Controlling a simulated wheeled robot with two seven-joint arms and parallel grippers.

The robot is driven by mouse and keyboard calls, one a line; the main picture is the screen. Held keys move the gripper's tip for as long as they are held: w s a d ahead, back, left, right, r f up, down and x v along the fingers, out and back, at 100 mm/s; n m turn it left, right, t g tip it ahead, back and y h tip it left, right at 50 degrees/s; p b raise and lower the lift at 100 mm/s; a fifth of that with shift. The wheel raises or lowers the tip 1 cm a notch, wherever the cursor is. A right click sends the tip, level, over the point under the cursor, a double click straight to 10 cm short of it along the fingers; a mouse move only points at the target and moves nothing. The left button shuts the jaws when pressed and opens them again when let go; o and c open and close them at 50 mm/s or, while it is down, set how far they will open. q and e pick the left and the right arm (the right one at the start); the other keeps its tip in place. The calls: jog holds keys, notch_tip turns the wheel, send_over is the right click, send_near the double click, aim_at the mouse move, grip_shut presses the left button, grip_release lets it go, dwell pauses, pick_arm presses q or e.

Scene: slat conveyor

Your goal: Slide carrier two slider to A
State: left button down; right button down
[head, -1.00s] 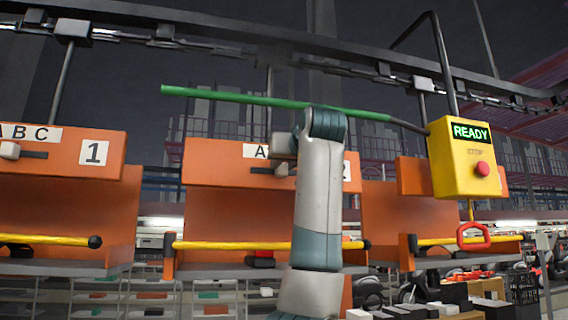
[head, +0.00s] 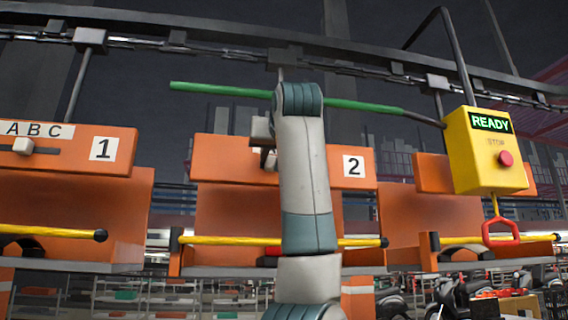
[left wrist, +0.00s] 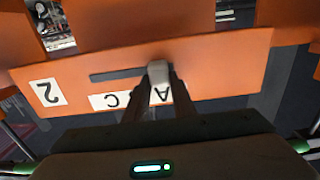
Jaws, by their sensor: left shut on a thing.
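Carrier two is the orange carrier in the middle, with a front panel (head: 225,157) and a "2" plate (head: 353,166). Its white slider knob (left wrist: 158,82) sits at the slot's right end in the upside-down left wrist view, beside the letter A (left wrist: 163,97). The slot (left wrist: 115,75) runs bare to the left, above the letter C; B is hidden. My left gripper (left wrist: 156,88) is shut on the knob. In the head view my left gripper (head: 264,145) and arm cover the letter plate and most of the slot. My right gripper is out of view.
Carrier one (head: 70,153), with its own slider knob (head: 23,146), hangs at left. A yellow control box (head: 487,152) reading READY, with a red button and red pull handle (head: 501,232), hangs at right. A green bar (head: 240,92) crosses behind my arm.

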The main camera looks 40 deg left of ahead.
pick_arm(q)
jog(key=c, duration=1.5)
grip_release()
jog(key=shift+s, duration=0.2)
jog(key=shift+s+d+f+b, duration=0.1)
jog(key=shift+s+d+b, duration=0.25)
jog(key=shift+d+b, duration=0.2)
jog(key=b+v, duration=0.6)
jog(key=v, duration=1)
jog(key=shift+s+a, duration=0.15)
jog(key=shift+a, duration=0.05)
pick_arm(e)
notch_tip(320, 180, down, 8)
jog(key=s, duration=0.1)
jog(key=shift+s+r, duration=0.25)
